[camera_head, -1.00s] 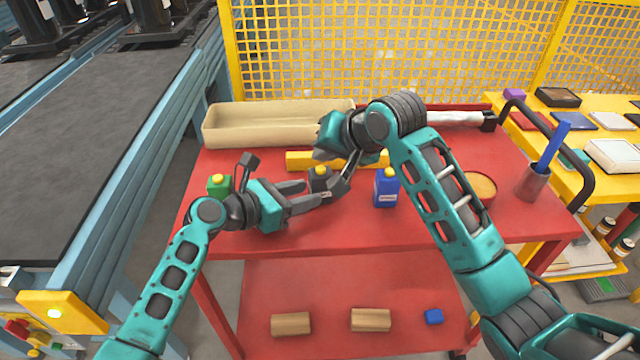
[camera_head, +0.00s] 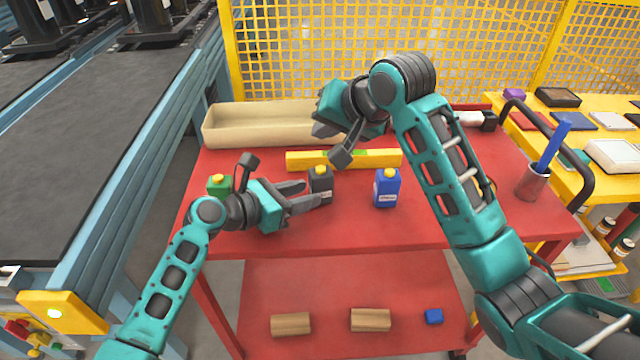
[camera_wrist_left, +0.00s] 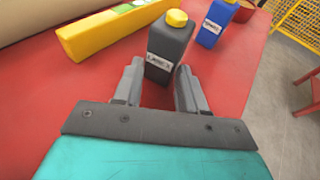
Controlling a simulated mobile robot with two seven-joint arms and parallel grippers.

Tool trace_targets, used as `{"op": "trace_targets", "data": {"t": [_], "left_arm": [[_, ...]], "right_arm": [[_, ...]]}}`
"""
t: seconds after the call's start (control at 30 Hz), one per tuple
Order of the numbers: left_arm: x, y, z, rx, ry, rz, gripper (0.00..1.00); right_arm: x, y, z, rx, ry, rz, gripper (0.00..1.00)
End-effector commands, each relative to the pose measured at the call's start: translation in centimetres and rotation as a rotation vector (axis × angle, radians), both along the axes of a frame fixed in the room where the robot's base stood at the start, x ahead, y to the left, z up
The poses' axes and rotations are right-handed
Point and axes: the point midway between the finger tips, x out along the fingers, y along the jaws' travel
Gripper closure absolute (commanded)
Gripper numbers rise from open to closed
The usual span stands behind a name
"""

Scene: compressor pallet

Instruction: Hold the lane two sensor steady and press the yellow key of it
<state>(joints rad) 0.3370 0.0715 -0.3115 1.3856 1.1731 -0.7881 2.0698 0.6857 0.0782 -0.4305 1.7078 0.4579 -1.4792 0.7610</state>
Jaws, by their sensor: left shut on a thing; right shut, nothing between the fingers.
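The lane two sensor is a dark grey box (camera_head: 320,190) with a yellow key (camera_head: 320,170) on top and a white label on its front. It stands upright on the red cart top. My left gripper (camera_head: 312,194) is shut on it from the left, one finger on each side. In the left wrist view the sensor (camera_wrist_left: 168,50) stands between the fingertips, its yellow key (camera_wrist_left: 176,18) uncovered. My right gripper (camera_head: 322,130) is shut and empty, above and behind the sensor, clear of the key. I cannot tell whether the key is pressed in.
A blue box with a yellow top (camera_head: 386,190) stands right of the sensor, and a green one (camera_head: 218,184) left, beside my left wrist. A yellow bar (camera_head: 375,159) lies behind the sensor. A beige tray (camera_head: 230,130) is at the back. The cart front (camera_head: 330,232) is clear.

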Motion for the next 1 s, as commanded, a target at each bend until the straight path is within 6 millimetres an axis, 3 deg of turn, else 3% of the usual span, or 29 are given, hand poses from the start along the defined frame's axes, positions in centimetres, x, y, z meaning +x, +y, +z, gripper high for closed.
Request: {"op": "trace_targets", "data": {"t": [0.33,0.67,1.0], "left_arm": [[0.0,0.0,0.0,-0.001,-0.001,0.0,0.3],[-0.2,0.3,0.1,0.0,0.0,0.001,0.29],[-3.3,4.9,1.7,0.002,-0.002,0.002,0.29]], "right_arm": [[0.0,0.0,0.0,-0.001,0.0,-0.001,1.0],[0.0,0.0,-0.1,-0.001,0.0,-0.001,1.0],[0.0,0.0,0.0,-0.001,0.0,-0.001,1.0]]}}
